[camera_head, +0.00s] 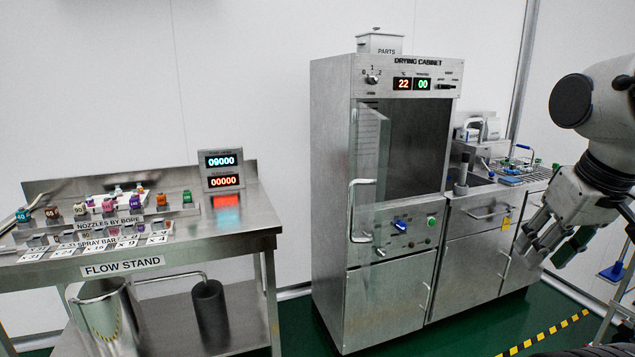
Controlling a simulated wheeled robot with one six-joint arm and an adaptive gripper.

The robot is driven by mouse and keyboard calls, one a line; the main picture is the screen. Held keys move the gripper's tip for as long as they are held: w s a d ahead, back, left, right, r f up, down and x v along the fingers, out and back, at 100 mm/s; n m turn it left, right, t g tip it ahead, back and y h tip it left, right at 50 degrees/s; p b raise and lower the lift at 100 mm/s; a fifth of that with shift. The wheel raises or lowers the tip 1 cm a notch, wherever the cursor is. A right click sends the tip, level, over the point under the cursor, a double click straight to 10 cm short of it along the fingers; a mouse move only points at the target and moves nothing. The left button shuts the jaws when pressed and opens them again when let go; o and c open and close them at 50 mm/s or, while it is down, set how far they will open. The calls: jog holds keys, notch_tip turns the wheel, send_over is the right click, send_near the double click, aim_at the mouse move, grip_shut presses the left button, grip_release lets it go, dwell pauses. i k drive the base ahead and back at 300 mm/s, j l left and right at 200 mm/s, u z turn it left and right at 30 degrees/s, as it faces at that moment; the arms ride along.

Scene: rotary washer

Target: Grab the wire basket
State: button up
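What looks like the wire basket (514,178) sits on the steel counter right of the drying cabinet. It is small in the picture, with a thin raised handle and blue and green bits in or around it; I cannot tell these apart clearly. My gripper (543,255) hangs at the right, in front of the counter's drawers in the picture and lower than the basket. Its fingers are spread with nothing between them. It is apart from the basket.
The drying cabinet (392,290) has its glass door (367,190) swung open, with a long handle sticking out. A flow stand (225,250) with nozzles stands at the left. Green floor with a yellow-black stripe (545,335) lies in front of the counter.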

aim_at(519, 146)
jog(key=i+j+u, duration=0.1)
jog(key=z, duration=1.2)
jog(key=i+l+u, duration=0.3)
jog(key=i+l, duration=0.35)
jog(key=i, duration=0.55)
jog(key=i+l+u, duration=0.35)
jog(key=i+l, duration=0.6)
jog(key=i, duration=0.15)
jog(key=i+l+u, duration=0.3)
jog(key=i+l, duration=0.65)
jog(key=l, duration=0.3)
